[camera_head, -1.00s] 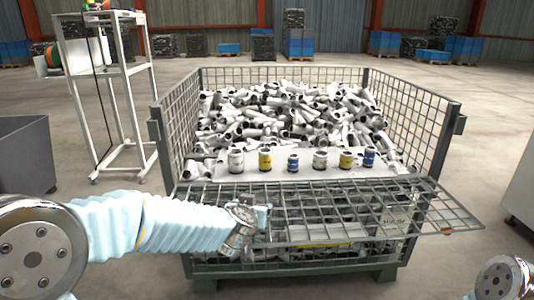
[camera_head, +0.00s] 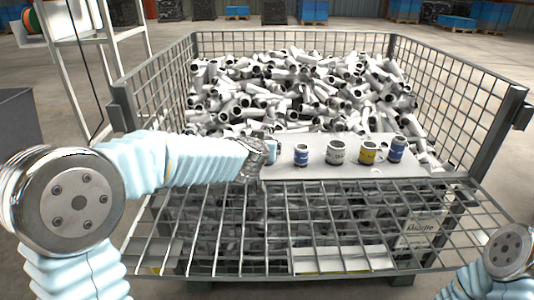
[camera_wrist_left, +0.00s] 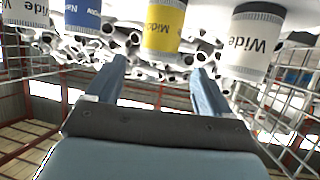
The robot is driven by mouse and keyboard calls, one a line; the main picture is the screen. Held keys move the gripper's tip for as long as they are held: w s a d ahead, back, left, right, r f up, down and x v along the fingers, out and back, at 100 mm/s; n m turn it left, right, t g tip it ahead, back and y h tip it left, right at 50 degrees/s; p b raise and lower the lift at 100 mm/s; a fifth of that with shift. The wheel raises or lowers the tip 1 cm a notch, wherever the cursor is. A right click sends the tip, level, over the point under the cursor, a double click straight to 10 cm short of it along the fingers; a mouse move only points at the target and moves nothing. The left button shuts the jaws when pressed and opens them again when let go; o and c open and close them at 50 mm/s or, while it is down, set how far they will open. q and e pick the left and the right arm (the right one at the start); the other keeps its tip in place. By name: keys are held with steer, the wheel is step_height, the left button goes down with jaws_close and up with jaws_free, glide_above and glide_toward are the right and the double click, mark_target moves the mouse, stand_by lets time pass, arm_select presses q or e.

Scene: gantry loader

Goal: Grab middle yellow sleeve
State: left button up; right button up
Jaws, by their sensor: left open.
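In the left wrist view, the yellow sleeve (camera_wrist_left: 163,27) with a "Midd..." label stands ahead between the finger lines, apart from the fingers. My left gripper (camera_wrist_left: 160,75) is open and empty. In the head view its fingers (camera_head: 272,149) are at the left end of the sleeve row and hide the yellow sleeve there. A second yellow sleeve (camera_head: 367,153) stands further right. In the wrist view a white "Wide" sleeve (camera_wrist_left: 250,42) and a blue sleeve (camera_wrist_left: 83,14) flank the yellow one. My right gripper is out of view.
The sleeves stand on a pale board (camera_head: 435,171) along the front of a wire cage. Behind it lies a heap of grey pipe pieces (camera_head: 290,85). A folded-down mesh panel (camera_head: 340,225) lies in front. Cage walls rise on the left (camera_head: 155,95) and right (camera_head: 470,110).

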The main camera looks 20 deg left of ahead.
mark_target(267, 136)
arm_select(q)
steer(key=x, duration=0.3)
steer(key=b+x, duration=0.1)
steer(key=x, duration=0.3)
steer(key=shift+b, duration=0.3)
steer(key=shift+w+f, duration=0.15)
steer(key=shift+w, duration=0.3)
steer(key=c, duration=1.2)
steer(key=shift+c, duration=0.8)
